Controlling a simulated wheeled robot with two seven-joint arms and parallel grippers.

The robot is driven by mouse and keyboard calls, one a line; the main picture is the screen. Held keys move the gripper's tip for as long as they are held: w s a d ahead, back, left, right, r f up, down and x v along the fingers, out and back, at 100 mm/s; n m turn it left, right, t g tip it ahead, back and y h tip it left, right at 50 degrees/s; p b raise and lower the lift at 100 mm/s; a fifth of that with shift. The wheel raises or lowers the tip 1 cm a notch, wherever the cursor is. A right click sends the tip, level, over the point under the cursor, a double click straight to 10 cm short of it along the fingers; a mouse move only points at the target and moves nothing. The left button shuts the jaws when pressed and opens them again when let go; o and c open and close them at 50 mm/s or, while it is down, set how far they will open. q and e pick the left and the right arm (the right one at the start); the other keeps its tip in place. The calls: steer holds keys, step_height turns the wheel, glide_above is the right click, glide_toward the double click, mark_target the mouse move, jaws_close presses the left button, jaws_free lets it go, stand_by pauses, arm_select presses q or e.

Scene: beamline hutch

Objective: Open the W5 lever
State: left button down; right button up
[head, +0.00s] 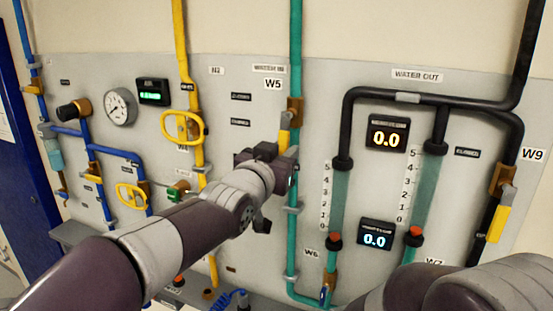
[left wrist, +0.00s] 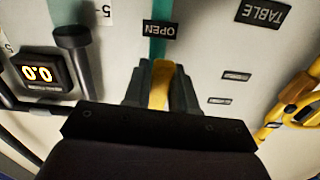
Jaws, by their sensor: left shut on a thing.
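The W5 lever (head: 284,138) is a yellow handle below a brass valve body (head: 295,108) on the green vertical pipe (head: 296,50). It hangs down roughly along the pipe, slightly to its left. The W5 label (head: 272,84) is to the left of the valve. My left gripper (head: 279,154) is at the lever, shut on its yellow handle, and hides its lower part. In the left wrist view the yellow handle (left wrist: 160,88) sits between the dark fingers, near an upside-down OPEN label (left wrist: 160,30). My right gripper is out of view.
A yellow pipe with a yellow handwheel (head: 183,127) stands left of the lever. Digital displays (head: 387,134) and clear flow tubes (head: 338,200) are to the right. The W9 valve with a yellow lever (head: 498,222) is at far right. Part of my right arm fills the lower right.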

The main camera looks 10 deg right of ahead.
arm_select(q)
steer(key=shift+s+d+r+n, duration=0.2)
steer(key=shift+r+n, duration=0.2)
steer(key=shift+r, duration=0.15)
steer(key=c, duration=1)
jaws_free()
steer(key=shift+f, duration=0.2)
steer(key=shift+s+f+b, duration=0.15)
steer(key=shift+b, duration=0.25)
steer(key=b+v, duration=0.4)
steer(key=v, duration=0.8)
steer(key=shift+s, duration=0.2)
